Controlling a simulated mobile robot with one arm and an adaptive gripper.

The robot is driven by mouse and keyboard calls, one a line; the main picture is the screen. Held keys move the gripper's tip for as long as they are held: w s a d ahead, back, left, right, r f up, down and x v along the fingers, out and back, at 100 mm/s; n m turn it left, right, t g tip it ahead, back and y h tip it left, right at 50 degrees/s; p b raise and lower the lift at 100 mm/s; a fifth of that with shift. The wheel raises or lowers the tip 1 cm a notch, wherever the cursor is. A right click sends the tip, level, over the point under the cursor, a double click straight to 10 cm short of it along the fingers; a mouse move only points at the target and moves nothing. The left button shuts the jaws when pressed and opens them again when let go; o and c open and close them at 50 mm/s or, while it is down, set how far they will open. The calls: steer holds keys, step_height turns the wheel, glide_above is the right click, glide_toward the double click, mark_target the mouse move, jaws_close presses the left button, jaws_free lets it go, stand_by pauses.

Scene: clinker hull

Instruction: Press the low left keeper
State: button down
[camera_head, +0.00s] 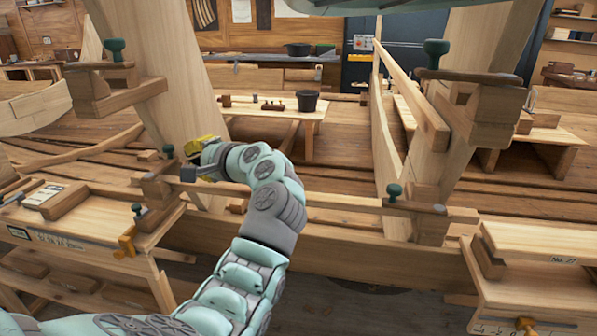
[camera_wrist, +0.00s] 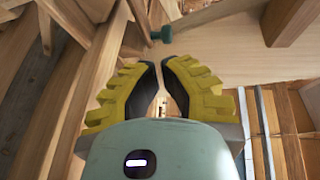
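The low left keeper is a dark green knob (camera_head: 168,150) on a wooden block at the foot of the left upright plank in the head view. In the wrist view a green knob (camera_wrist: 165,34), seemingly the same one, shows just beyond my fingertips. My gripper (camera_head: 191,158) has yellow-backed, black-faced fingers and is just right of the keeper. In the wrist view my gripper (camera_wrist: 160,64) has its tips almost together, with nothing seen between them. A gap shows between the tips and the knob; I cannot tell how deep it is.
A long wooden rail (camera_head: 340,201) runs right of my gripper. A small table (camera_head: 270,111) with a black bucket (camera_head: 307,101) stands behind.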

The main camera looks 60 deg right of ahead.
steer(key=s+r+b, duration=0.1)
steer(key=s, duration=0.5)
steer(key=shift+s+a+r+b, duration=0.25)
steer(key=shift+s+r+b, duration=0.05)
steer(key=shift+s+b, duration=0.1)
